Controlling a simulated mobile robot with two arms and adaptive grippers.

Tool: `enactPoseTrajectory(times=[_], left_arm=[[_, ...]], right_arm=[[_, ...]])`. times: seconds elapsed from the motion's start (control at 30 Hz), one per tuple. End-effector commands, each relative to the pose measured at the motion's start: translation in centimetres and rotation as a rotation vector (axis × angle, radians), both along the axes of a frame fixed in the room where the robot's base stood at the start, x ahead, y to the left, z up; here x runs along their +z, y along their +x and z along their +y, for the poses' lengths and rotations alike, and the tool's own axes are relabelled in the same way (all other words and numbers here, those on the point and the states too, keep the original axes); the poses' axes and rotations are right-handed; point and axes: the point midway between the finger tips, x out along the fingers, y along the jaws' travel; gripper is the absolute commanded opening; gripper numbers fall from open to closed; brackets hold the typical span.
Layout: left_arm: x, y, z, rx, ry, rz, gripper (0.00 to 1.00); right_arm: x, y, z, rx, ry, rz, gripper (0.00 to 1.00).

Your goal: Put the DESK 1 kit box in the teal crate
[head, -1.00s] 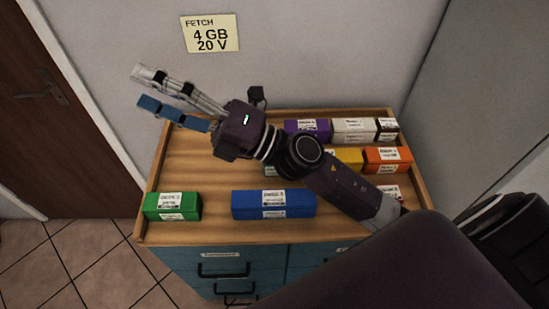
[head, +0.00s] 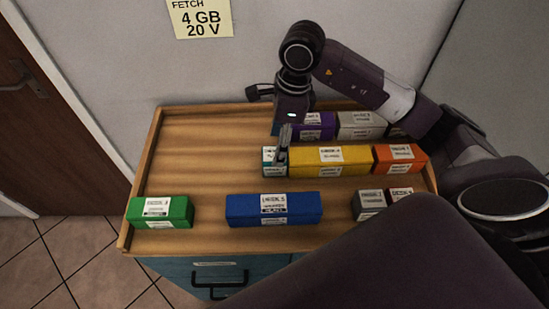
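A small dark reddish-brown box (head: 400,194) at the front right of the cabinet top has a white label that seems to start with DESK; its number is too small to read surely. My own body partly hides it. No teal crate is in view. My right gripper (head: 282,150) points down at the middle of the top, over or beside a small teal box (head: 268,162) and the left end of a yellow box (head: 330,161). Its fingers show nearly edge-on, so I cannot tell their opening or contact. My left gripper is out of view.
Green (head: 160,212), blue (head: 274,209) and grey (head: 369,204) boxes stand along the front. An orange box (head: 400,158) is right of the yellow one; purple (head: 314,127) and pale (head: 361,125) boxes stand behind. The wooden top (head: 200,150) is clear at left. A wall note (head: 201,18) reads FETCH.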

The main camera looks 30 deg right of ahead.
Motion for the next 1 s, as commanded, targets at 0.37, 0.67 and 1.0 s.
enactPoseTrajectory(times=[0.37,0.67,1.0], left_arm=[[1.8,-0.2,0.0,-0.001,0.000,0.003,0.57],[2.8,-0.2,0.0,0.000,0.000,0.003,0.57],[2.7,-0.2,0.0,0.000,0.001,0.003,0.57]], right_arm=[[-3.9,0.2,0.2,-0.002,-0.006,0.008,0.60],[-7.4,0.6,0.5,-0.002,-0.005,0.004,0.60],[-7.5,0.7,0.5,-0.001,-0.005,0.003,0.46]])
